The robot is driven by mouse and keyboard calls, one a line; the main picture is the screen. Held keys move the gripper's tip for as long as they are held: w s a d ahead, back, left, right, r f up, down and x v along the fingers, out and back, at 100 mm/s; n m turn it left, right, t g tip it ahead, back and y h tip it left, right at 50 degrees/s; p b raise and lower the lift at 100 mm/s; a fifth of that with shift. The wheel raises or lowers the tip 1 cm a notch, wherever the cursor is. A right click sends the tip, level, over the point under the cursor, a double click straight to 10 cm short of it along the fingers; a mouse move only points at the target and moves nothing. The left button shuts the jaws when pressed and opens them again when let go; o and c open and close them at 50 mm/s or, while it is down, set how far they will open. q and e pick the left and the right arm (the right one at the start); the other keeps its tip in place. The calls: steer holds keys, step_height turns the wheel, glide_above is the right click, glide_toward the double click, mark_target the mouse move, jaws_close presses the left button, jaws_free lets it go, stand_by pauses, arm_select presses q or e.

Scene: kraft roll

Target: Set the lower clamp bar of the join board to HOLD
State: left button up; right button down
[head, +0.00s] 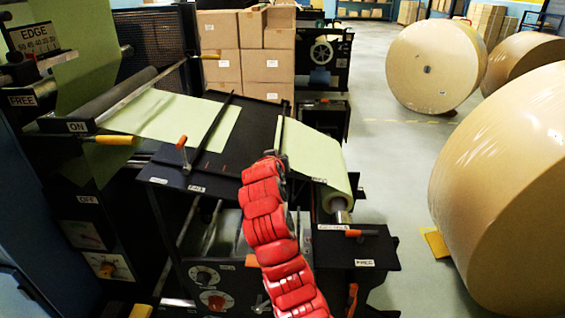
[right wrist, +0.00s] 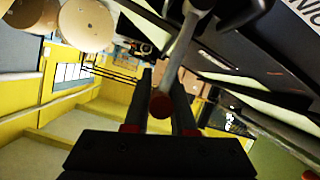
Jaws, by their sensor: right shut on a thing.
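The dark join board (head: 245,150) slopes in the middle of the head view, with pale green web on both sides of it. One thin dark clamp bar (head: 214,122) crosses its left part, with an orange-handled lever (head: 182,143) at its near end. Another dark bar, the lower clamp bar (head: 280,132), runs along its right part; its near end is hidden behind my red-sleeved right arm. In the right wrist view my right gripper (right wrist: 160,92) is shut on a grey lever with a red-brown end (right wrist: 161,104). My left gripper is not in view.
Small plates on the board's front edge (head: 197,189) are too small to read surely. An orange-handled lever (head: 360,233) sits on a ledge at right, near a FREE plate (head: 365,263). A yellow handle (head: 115,140) is at left. Large kraft rolls (head: 436,68) stand on the floor.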

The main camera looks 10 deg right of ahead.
steer(key=shift+a+f, duration=0.1)
steer(key=shift+a, duration=0.05)
stand_by(0.3)
steer(key=c, duration=0.8)
jaws_free()
steer(key=shift+o, duration=0.2)
steer(key=b+v, duration=0.1)
steer(key=v, duration=1.6)
steer(key=shift+a, duration=0.25)
steer(key=shift+s, duration=0.1)
